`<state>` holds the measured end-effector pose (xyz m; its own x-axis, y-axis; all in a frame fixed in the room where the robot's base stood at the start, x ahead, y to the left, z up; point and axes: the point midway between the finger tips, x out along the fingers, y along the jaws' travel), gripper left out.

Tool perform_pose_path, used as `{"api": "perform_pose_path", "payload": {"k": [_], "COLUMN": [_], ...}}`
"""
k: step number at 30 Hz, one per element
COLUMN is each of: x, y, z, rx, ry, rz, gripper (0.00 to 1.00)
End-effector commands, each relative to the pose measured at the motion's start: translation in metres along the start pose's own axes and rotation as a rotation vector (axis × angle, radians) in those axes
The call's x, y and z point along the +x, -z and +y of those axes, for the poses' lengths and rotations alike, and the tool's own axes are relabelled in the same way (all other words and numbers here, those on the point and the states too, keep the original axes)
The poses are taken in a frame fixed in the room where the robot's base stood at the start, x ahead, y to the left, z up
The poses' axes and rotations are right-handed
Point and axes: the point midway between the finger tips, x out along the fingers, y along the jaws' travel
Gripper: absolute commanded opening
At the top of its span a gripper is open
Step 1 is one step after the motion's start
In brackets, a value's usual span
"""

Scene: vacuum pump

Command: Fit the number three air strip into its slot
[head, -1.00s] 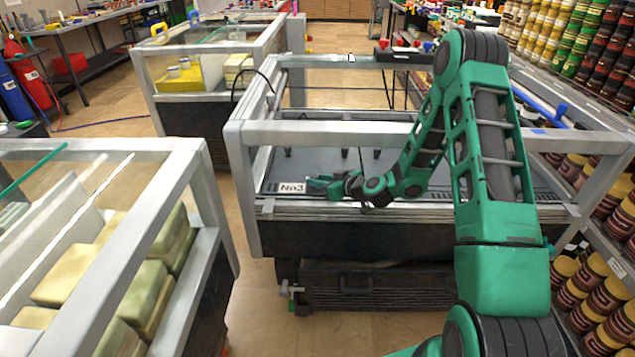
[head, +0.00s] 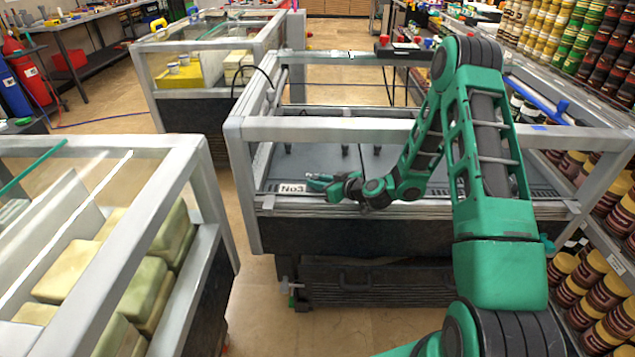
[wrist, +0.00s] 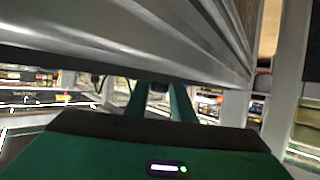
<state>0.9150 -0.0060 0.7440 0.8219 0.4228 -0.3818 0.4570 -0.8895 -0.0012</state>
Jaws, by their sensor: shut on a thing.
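The number three air strip, with its white "No3" label (head: 292,188) at the left end, lies along the inside front edge of the open case (head: 245,131). My gripper (head: 318,183) is at the strip's left part, just right of the label, and is shut on it. In the wrist view my gripper's green fingers (wrist: 166,100) reach under a long grey metal profile; I cannot tell whether that is the strip or the case. The slot, and how the strip sits in it, cannot be made out.
The case's top rail (head: 330,129) and corner posts surround the work area. A second case with pale blocks (head: 65,273) stands at the left, and shelves of jars (head: 590,290) stand at the right. A strip of floor (head: 255,270) is clear between the cases.

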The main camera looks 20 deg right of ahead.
Motion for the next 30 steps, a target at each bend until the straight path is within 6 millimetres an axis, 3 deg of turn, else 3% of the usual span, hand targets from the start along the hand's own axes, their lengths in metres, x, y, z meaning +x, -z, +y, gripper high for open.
{"api": "perform_pose_path", "payload": {"k": [13, 14, 16, 30], "x": [0.0036, 0.0035, 0.0035, 0.0005], "y": [-0.0082, -0.0077, -0.0078, -0.0036], "z": [-0.0001, 0.0000, -0.0001, -0.0019], "rx": [0.001, 0.001, 0.001, -0.001], "ry": [0.000, 0.000, 0.000, 0.003], "rz": [0.001, 0.002, 0.001, -0.004], "gripper": [0.00, 0.29, 0.44, 0.44]}}
